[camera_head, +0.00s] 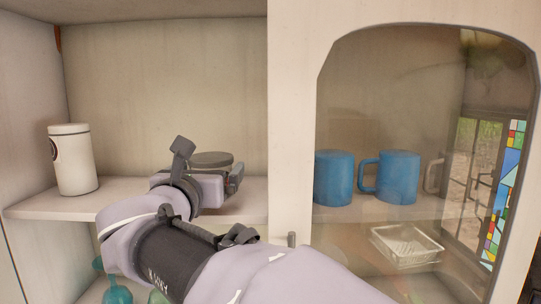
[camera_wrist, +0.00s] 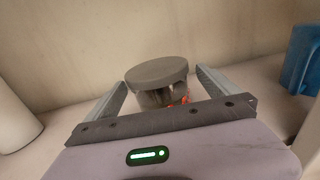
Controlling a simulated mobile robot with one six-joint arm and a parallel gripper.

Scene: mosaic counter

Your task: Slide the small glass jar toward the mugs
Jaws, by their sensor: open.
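The small glass jar with a grey-brown lid (camera_head: 211,159) stands on the shelf, mostly hidden behind my gripper in the head view. In the wrist view the jar (camera_wrist: 158,77) stands upright between the two fingers, with a gap visible on each side. My gripper (camera_wrist: 161,82) is open around it; the head view shows the gripper (camera_head: 234,178) side-on. Blue mugs, one at the left (camera_head: 333,178) and one beside it (camera_head: 398,177), stand behind the glass at right. A blue mug (camera_wrist: 300,60) also shows at the wrist view's right edge.
A white canister (camera_head: 73,160) stands at the left of the shelf (camera_head: 40,204). A cabinet door frame (camera_head: 291,120) separates the open side from the glass pane. A white basket (camera_head: 405,245) sits lower right. Teal glassware (camera_head: 117,292) is below.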

